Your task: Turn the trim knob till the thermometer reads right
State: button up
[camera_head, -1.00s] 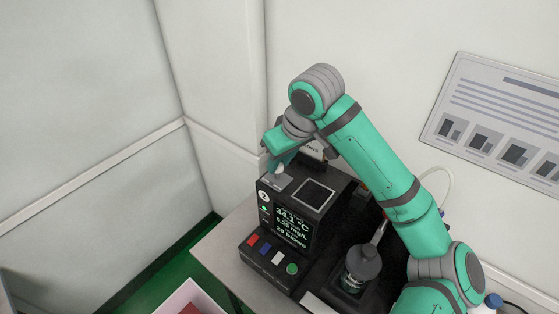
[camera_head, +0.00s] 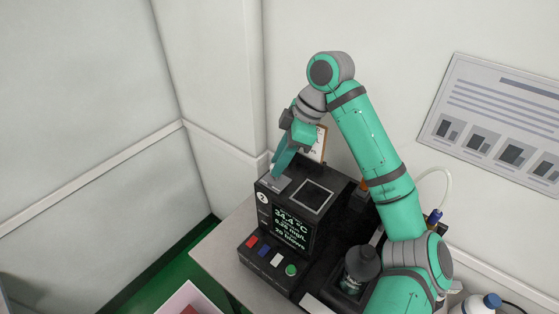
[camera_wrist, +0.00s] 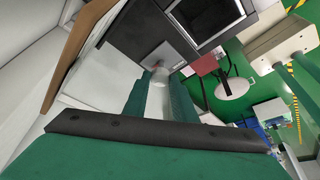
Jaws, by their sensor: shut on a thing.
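The black tester (camera_head: 262,225) stands on the table, its screen (camera_head: 292,228) facing front and showing about 34.4 °C, with smaller lines below. My gripper (camera_head: 277,173) reaches down, tilted, to the small grey plate (camera_head: 274,183) on the tester's top left. In the wrist view my gripper (camera_wrist: 158,92) is shut on a pale, round trim knob (camera_wrist: 157,98), with a green finger on either side. The fingers hide most of the knob in the head view. I see no separate thermometer clearly.
A dark bottle (camera_head: 360,268) stands right of the screen. Coloured buttons (camera_head: 270,256) line the tester's front. A clipboard (camera_head: 319,145) stands behind. An open bin (camera_head: 190,297) is at the bottom left. The wall is close behind my arm.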

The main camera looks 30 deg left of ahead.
jog(key=shift+w+n+g, duration=0.1)
jog(key=shift+n+g, duration=0.3)
jog(key=shift+n, duration=0.6)
jog(key=shift+a+h, duration=0.1)
jog(key=shift+h, duration=0.2)
jog(key=o, duration=1)
jog(key=shift+o, duration=0.2)
jog(key=v, duration=1)
jog(key=shift+r, duration=0.4)
jog(key=shift+w+d, duration=0.1)
jog(key=shift+d, duration=0.1)
